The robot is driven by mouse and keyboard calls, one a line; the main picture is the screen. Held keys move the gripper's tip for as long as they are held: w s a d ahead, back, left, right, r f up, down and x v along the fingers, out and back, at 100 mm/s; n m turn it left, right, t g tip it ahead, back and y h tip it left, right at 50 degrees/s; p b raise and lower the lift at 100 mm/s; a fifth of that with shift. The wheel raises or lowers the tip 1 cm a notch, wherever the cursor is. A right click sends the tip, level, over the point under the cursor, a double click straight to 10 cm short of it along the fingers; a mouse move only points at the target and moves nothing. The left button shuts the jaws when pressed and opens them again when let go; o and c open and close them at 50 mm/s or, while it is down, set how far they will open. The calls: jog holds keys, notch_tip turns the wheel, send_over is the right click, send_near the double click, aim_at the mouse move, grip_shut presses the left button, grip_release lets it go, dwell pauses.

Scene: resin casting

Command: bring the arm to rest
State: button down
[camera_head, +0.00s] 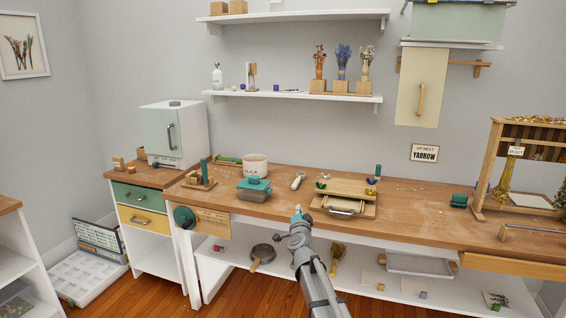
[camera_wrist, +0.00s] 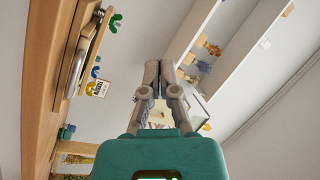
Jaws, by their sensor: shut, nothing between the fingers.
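My gripper (camera_head: 297,216) is at the front edge of the wooden workbench (camera_head: 420,212) in the head view, with my grey arm reaching up from the bottom of the picture. In the wrist view my gripper (camera_wrist: 162,66) shows its two grey fingers together, with nothing between them. It appears apart from the things on the bench. The wooden press (camera_head: 345,195) with a metal handle lies just right of it. A teal-lidded container (camera_head: 254,190) stands to its left.
A cream pot (camera_head: 255,165), a white tool (camera_head: 298,181) and a wooden stand (camera_head: 200,180) are on the bench. A drying rack (camera_head: 485,170) stands at the right. A pan (camera_head: 262,252) and a tray (camera_head: 420,265) are on the lower shelf. Wall shelves (camera_head: 300,95) hang above.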

jog(key=s+f+n+g+y, duration=0.5)
jog(key=s+f+n+g, duration=0.5)
jog(key=s+f, duration=0.4)
jog(key=s+d+f+g+h, duration=0.2)
jog(key=s+d+g, duration=0.15)
jog(key=s, duration=0.35)
jog(key=s+d+f+g+h+p, duration=0.1)
jog(key=s+d+f+g, duration=0.2)
jog(key=s, duration=0.5)
jog(key=s+d+f+g+h, duration=0.1)
jog(key=s+d+g+h, duration=0.15)
jog(key=s+d, duration=0.35)
notch_tip(320, 180, up, 21)
jog(key=s+a+p, duration=0.1)
jog(key=p, duration=1.9)
jog(key=shift+f+n, duration=0.2)
jog(key=shift+n, duration=0.2)
jog(key=shift+y, duration=0.25)
